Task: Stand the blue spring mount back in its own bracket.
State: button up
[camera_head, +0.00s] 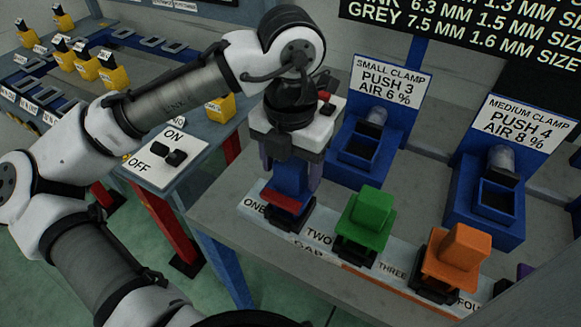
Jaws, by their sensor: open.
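The blue spring mount (290,180) stands upright, directly under my gripper, at the spot labelled ONE. A red piece (286,201) shows low on its front, and a dark bracket (291,217) shows at its base. My gripper (289,174) points down over the mount, its fingers open on either side of it. The mount's top is hidden by the gripper body. I cannot tell whether the fingers touch it or how fully it is seated in the bracket.
A green mount (368,218) and an orange mount (456,255) stand to the right in dark brackets. Blue clamp boxes (364,150) (490,205) stand behind. An ON/OFF switch panel (165,160) and yellow blocks (113,72) are on the left bench.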

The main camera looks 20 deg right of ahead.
notch_tip(320, 180, up, 11)
jog(key=shift+r, duration=0.15)
